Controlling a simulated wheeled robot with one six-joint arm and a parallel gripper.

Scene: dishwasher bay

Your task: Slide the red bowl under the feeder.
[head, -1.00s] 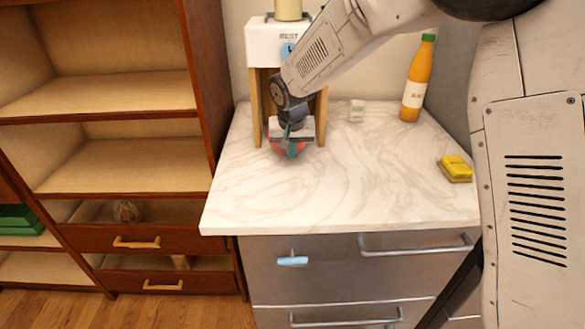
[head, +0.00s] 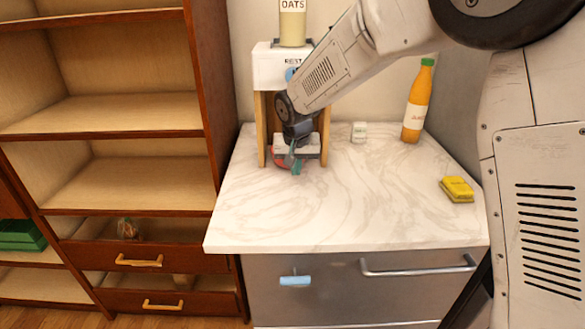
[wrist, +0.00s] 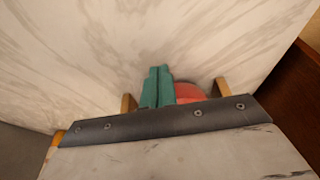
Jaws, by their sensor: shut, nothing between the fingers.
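The red bowl (head: 281,161) is mostly hidden behind my gripper in the head view. It sits on the marble counter between the wooden legs of the feeder (head: 268,68), at their front feet. The feeder is a white box on those legs. My gripper (head: 296,164) is shut and empty, with its teal fingers low at the bowl's front right. In the wrist view the shut fingers (wrist: 158,82) stand beside the red bowl (wrist: 190,92), overlapping its edge. I cannot tell whether they touch it. The wooden feeder legs (wrist: 222,87) show on either side.
An oats container (head: 292,26) stands on the feeder. An orange juice bottle (head: 414,112) and a small pale block (head: 359,132) are to the right. A yellow sponge (head: 457,190) lies near the right edge. The counter's front (head: 330,225) is clear. A wooden shelf (head: 130,110) stands left.

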